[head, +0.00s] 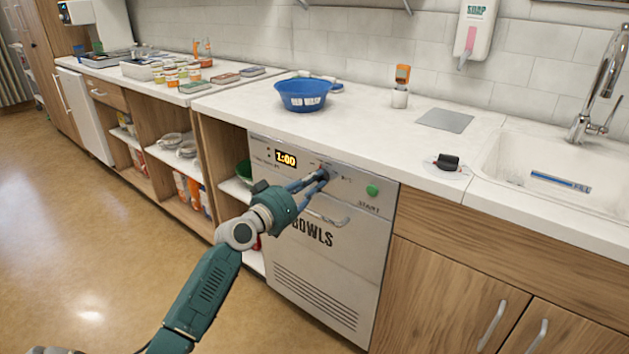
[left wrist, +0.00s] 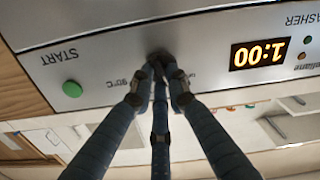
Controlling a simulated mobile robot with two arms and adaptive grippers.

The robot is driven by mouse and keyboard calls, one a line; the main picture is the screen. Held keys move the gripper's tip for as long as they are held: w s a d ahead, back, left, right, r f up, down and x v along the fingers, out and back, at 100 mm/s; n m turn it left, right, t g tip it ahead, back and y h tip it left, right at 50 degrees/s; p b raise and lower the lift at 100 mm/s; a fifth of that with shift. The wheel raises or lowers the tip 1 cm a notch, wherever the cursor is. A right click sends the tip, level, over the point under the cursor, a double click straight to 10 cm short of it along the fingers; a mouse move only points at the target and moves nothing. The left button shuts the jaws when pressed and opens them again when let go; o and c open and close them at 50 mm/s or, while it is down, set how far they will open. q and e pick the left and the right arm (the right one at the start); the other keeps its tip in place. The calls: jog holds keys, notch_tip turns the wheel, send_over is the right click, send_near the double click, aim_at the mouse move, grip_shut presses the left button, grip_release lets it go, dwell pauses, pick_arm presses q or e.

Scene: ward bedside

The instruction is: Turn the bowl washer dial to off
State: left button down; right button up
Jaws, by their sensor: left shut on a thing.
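The bowl washer (head: 313,275) is a light grey front-panel machine marked "BOWLS", set under the counter. Its panel has an orange display (head: 286,159) reading 1:00 and a green START button (head: 372,190). My left gripper (head: 322,177) reaches the panel between the display and the button, its fingers closed on the dial. In the left wrist view the panel appears upside down, and the fingertips (left wrist: 158,68) meet at the dial next to a "90°C" mark. The fingers hide most of the dial, so its pointer setting cannot be read. My right gripper is not in view.
A handle (head: 328,218) sits on the washer just below the dial. On the counter (head: 380,140) above are a blue bowl (head: 303,94), an orange-topped container (head: 401,88) and a black knob-like item (head: 447,162). A sink (head: 540,165) is at right. The floor (head: 90,240) at left is clear.

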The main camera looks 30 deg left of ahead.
pick_arm(q)
jog(key=shift+a+n+p, duration=0.2)
jog(key=shift+n+p, duration=0.8)
jog(key=shift+n, duration=2.9)
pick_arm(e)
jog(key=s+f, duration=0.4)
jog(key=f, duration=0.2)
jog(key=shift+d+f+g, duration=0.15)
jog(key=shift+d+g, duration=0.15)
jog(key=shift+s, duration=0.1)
pick_arm(q)
jog(key=c, duration=1.7)
grip_release()
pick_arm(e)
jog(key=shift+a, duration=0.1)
pick_arm(q)
jog(key=s, duration=0.8)
jog(key=s+a, duration=0.1)
jog(key=s, duration=0.3)
